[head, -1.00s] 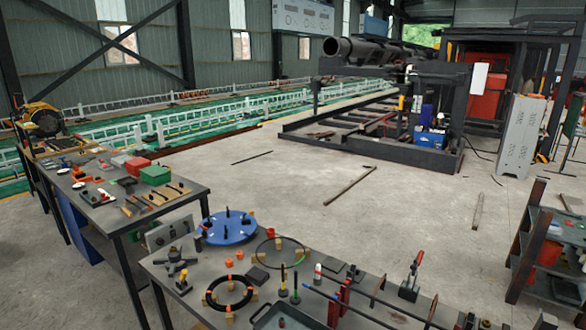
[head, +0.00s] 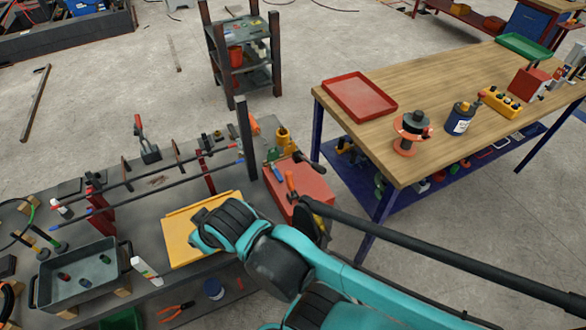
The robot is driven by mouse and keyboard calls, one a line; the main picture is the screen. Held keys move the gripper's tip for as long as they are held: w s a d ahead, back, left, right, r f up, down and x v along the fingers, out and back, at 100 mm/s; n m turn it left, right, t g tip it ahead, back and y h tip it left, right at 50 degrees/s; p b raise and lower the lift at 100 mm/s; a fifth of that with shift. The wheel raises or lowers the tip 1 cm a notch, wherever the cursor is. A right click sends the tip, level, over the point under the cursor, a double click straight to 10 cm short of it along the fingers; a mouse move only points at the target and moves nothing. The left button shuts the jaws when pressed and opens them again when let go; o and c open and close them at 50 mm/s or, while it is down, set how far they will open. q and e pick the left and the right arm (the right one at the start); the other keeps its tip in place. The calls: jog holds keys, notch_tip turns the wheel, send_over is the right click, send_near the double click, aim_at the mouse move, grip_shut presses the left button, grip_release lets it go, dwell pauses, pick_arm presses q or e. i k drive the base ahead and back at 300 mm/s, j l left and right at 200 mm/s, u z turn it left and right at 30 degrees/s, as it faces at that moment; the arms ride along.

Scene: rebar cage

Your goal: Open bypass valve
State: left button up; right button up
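A brass-yellow fitting (head: 284,140) stands at the back right end of the grey workbench, with small green and orange parts beside it. I cannot tell whether it is the bypass valve. A red box (head: 300,187) in front of it carries orange-handled and dark-handled tools. My teal and black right arm (head: 285,255) comes in from the lower right and reaches over the bench, in front of a yellow plate (head: 185,235). No fingertips of the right gripper can be made out. My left gripper is not in view.
A long black bar (head: 430,258) crosses the lower right. A grey tray (head: 80,282) and dark rods on red stands (head: 95,195) occupy the bench. A wooden table (head: 460,110) holds a red tray (head: 360,97).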

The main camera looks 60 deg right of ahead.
aim_at(277, 174)
jog(key=l+z, duration=0.25)
jog(key=z, duration=0.25)
jog(key=i+l+z, duration=0.15)
jog(key=z, duration=0.3)
jog(key=i+l+z, duration=0.15)
jog(key=l+z, duration=0.15)
jog(key=z, duration=0.2)
